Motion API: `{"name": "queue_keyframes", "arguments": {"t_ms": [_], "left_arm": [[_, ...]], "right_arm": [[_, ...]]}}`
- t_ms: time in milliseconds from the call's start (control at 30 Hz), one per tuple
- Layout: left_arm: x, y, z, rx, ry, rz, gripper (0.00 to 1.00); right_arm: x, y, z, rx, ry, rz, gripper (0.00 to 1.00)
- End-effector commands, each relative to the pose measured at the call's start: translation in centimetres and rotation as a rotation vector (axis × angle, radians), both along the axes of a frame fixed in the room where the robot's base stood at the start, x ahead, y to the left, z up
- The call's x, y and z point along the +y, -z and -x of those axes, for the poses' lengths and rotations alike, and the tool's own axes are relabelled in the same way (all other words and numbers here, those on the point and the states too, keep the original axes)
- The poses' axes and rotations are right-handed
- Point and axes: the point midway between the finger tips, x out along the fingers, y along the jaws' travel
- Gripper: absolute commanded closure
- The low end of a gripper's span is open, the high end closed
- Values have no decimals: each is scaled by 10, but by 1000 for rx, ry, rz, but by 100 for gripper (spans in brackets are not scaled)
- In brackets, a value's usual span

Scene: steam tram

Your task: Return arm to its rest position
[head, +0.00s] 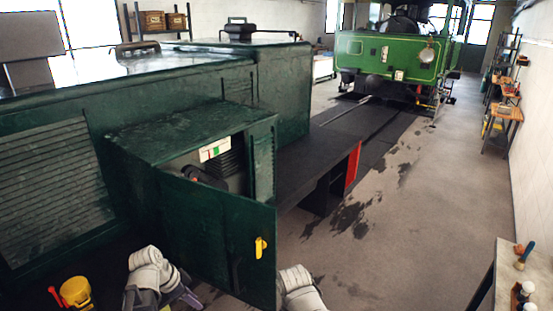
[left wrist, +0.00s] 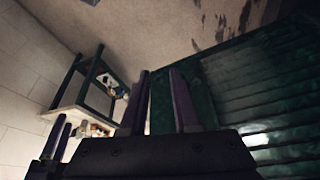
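My left arm (head: 150,268) is low in the head view, left of the open cabinet door (head: 215,235). My left gripper (head: 190,297) is at the bottom edge there, partly cut off. In the left wrist view its two fingers (left wrist: 162,75) stand apart with nothing seen held between them. A green surface lies behind them. My right arm (head: 300,288) shows as a white link just right of the door's lower edge; its gripper is out of the head view. Two dark prongs at the lower left of the left wrist view may be the right gripper, but I cannot tell.
The dark green cabinet (head: 190,135) stands open, its door with a yellow handle (head: 261,247) swung out between my arms. A yellow pot (head: 76,291) is at lower left. A workbench (head: 497,275) is at lower right.

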Motion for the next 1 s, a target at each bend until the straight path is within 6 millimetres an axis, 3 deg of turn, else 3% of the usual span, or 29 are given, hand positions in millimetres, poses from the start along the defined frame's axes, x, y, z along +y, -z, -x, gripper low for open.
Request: {"name": "queue_keyframes", "arguments": {"t_ms": [467, 667, 833, 1000], "left_arm": [[-56, 60, 19, 140, -106, -50, 70], [-96, 105, 38, 228, -207, -115, 70], [-139, 157, 66, 295, -353, -217, 70], [-166, 187, 88, 307, -490, -303, 70]], "right_arm": [[0, 52, -1, -1, -3, 1, 50], [0, 93, -1, -2, -5, 1, 50], [-1, 142, -1, -3, -8, 1, 50], [-1, 172, -2, -3, -10, 2, 50]]}}
